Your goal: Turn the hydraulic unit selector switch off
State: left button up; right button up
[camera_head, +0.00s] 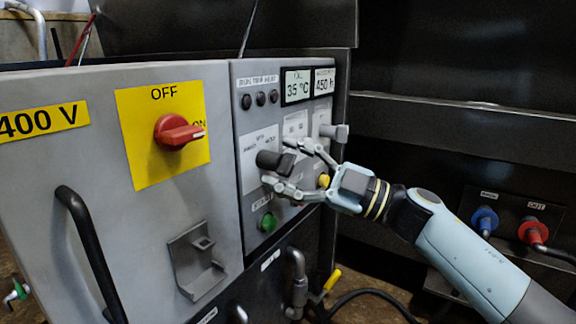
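A dark selector knob (272,160) sticks out from a pale label plate on the grey control panel (236,110), left of my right gripper. The small print on its plate is too blurred to read, so I cannot tell for sure that it is the hydraulic unit selector, nor its setting. My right gripper (281,163) is open, with one fingertip above the knob and one below it. Whether the fingers touch it I cannot tell. A second, greyer knob (336,132) sits farther right on the panel, above the gripper. My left gripper is not in view.
A red rotary switch (178,132) on a yellow OFF/ON plate (148,165) is on the cabinet at left. A green button (267,222) and a yellow button (324,181) are near my gripper. A black door handle (92,255) protrudes at lower left.

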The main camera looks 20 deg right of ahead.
jog(key=c, duration=1)
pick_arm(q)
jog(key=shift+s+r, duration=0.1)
pick_arm(e)
jog(key=shift+n+g+p, duration=0.4)
jog(key=shift+n, duration=0.1)
jog(key=n+g+p, duration=0.1)
jog(key=n+p, duration=0.1)
jog(key=n, duration=0.1)
jog(key=shift+r, duration=0.2)
jog(key=n+g+h+p, duration=0.1)
jog(key=n, duration=0.2)
jog(key=shift+f+n+p, duration=0.1)
jog(key=shift+n+p, duration=0.2)
jog(key=shift+p, duration=0.1)
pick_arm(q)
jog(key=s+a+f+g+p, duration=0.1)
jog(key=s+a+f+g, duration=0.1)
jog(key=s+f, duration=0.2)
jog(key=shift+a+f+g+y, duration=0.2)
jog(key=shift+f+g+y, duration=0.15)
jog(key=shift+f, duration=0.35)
pick_arm(e)
jog(key=shift+f+n+g+h, duration=0.15)
jog(key=shift+n+g+h, duration=0.15)
jog(key=shift+n, duration=0.7)
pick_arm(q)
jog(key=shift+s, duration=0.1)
